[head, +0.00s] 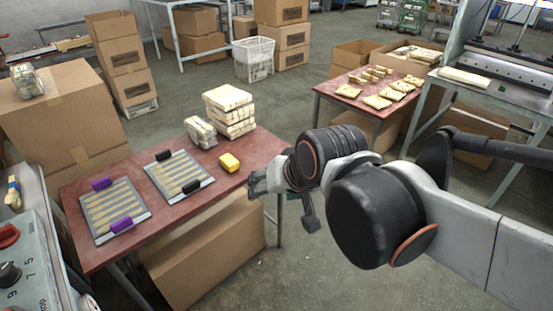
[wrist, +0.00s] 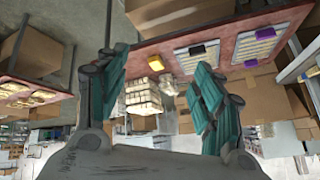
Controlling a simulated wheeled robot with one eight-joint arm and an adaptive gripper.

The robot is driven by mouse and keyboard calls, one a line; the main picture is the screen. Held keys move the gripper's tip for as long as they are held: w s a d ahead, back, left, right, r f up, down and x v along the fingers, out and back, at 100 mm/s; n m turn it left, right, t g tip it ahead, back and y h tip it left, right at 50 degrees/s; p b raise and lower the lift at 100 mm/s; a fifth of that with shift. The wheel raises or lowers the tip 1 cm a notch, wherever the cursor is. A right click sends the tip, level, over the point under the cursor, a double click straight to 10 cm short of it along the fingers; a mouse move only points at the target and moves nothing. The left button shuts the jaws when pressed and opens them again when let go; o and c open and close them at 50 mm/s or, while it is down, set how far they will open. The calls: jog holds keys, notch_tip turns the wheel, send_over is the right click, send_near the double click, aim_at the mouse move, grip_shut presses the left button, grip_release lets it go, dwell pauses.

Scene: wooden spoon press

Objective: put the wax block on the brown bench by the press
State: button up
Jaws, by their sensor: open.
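The wax block (head: 229,162), a small yellow block, lies on the near red-brown bench (head: 232,189), close to its right edge. In the wrist view the wax block (wrist: 156,63) shows beyond and between my fingers. My gripper (head: 256,183) is just right of that bench, to the lower right of the block and apart from it. In the wrist view my gripper (wrist: 158,60) has its teal fingers spread with nothing between them. A second brown bench (head: 333,91) stands farther right, next to the press-like machine (head: 505,65), and carries several wrapped packs.
Stacked wrapped packs (head: 229,110) and a clear-wrapped bundle (head: 200,132) stand behind the block. Two trays of wooden sticks (head: 113,207) lie to its left. Open floor (head: 287,103) separates the two benches.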

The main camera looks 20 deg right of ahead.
jog(key=s+n, duration=0.2)
jog(key=s, duration=0.1)
jog(key=s+d+n, duration=0.1)
jog(key=shift+s+f+g+h, duration=0.3)
jog(key=shift+s+h, duration=0.05)
jog(key=shift+h, duration=0.05)
